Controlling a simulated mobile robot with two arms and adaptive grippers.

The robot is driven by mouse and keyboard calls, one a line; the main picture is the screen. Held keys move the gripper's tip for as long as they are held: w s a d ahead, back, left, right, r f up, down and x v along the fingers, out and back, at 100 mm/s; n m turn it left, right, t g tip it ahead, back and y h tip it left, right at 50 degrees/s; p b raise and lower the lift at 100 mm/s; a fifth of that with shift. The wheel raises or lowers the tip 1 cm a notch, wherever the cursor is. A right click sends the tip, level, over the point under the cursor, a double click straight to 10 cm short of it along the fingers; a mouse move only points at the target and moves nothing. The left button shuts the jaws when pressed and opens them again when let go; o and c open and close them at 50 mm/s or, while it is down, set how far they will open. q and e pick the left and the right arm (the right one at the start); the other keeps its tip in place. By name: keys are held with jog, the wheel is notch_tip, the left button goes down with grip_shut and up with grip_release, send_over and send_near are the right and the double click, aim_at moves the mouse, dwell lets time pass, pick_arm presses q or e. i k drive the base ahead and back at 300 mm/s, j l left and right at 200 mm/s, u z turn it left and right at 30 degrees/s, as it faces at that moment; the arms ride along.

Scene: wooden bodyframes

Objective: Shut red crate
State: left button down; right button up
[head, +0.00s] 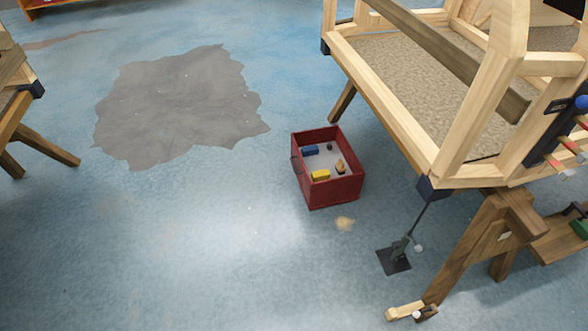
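A red crate (336,192) stands on the blue floor near the middle of the head view, close to a sawhorse leg of the wooden frame. Its top is open, and its pale inside shows. Inside lie a blue block (310,150), a yellow block (320,174), a small brown piece (340,167) and a small dark piece (329,147). A dark part sits on the crate's left side; I cannot tell whether it is a handle or part of a lid. Neither of my grippers is in view.
A large wooden bodyframe (392,105) on sawhorses fills the right, overhanging the floor beside the crate. A dark stand (394,259) is at lower right. Another wooden structure (12,110) is at the left edge. A grey floor patch (180,105) lies flat. The floor left of and before the crate is clear.

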aim_at(336, 190)
jog(key=i+j+z, duration=0.8)
jog(key=i+j, duration=0.05)
jog(key=i, duration=0.1)
